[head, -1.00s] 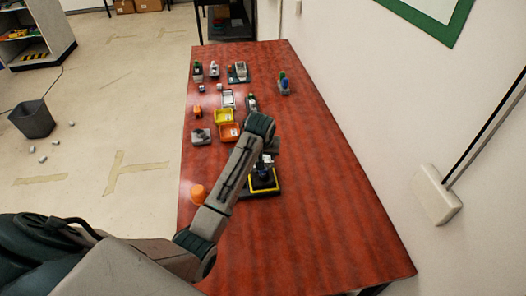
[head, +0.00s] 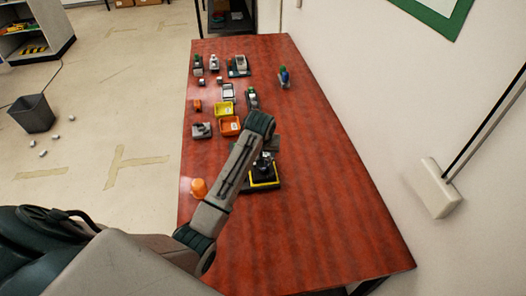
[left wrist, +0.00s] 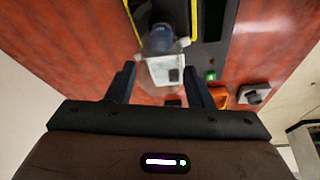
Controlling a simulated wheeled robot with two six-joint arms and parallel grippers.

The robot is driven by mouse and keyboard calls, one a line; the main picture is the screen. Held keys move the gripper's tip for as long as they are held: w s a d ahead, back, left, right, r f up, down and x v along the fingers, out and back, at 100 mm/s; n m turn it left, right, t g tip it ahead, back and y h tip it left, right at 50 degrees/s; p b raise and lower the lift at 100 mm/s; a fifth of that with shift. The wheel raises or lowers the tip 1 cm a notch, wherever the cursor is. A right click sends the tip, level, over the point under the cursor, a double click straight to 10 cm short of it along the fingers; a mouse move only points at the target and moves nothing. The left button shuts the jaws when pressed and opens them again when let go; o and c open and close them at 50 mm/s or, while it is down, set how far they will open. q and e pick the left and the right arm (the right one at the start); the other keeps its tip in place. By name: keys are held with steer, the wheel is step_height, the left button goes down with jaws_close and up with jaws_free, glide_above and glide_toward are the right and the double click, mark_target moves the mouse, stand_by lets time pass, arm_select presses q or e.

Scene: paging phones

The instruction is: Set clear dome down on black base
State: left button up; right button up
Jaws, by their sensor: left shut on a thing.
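The black base (head: 262,187) with a yellow square outline lies on the red table, partly hidden under my left gripper (head: 263,166). In the left wrist view the black base (left wrist: 212,50) shows at the top with its yellow edge. My left gripper (left wrist: 160,85) is shut on a pale see-through piece, the clear dome (left wrist: 157,66), held between its fingers. A dark blue part (left wrist: 160,40) shows just beyond the dome. I cannot tell whether the dome touches the base. My right gripper is not in view.
An orange tray (head: 229,126) and a yellow tray (head: 225,109) stand beyond the arm. An orange piece (head: 199,187) is left of the base. Several small devices stand at the far end. The table's right and near parts are clear.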

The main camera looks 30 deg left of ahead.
arm_select(q)
steer(key=shift+f, duration=1.65)
stand_by(1.5)
steer(key=shift+f, duration=0.3)
steer(key=shift+f, duration=0.65)
stand_by(0.8)
steer(key=o, duration=1.5)
steer(key=shift+c, duration=0.2)
steer(key=shift+r, duration=3.3)
steer(key=shift+f, duration=0.1)
